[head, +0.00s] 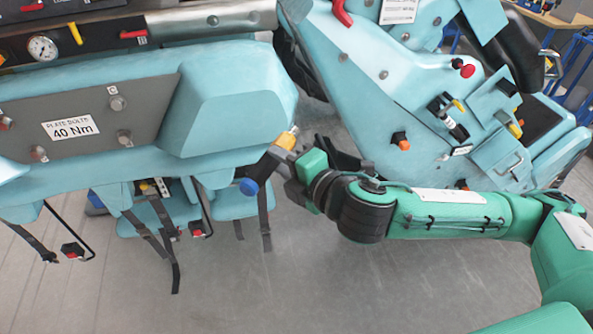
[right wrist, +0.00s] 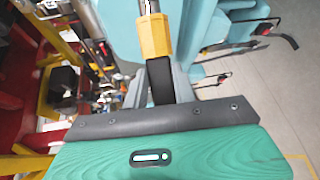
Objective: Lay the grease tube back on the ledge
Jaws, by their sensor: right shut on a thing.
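My right gripper (head: 281,162) reaches in from the right, beside the right end of the near pale-blue car. I cannot tell which surface is the ledge. My left gripper is not in view.
The near car (head: 230,105) has a grey plate marked 40 Nm (head: 70,128). Its seats with hanging straps (head: 160,215) are below. A second car (head: 385,75) stands behind my right arm, with knobs and a black-and-yellow fitting (head: 448,118). Grey floor is clear in front.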

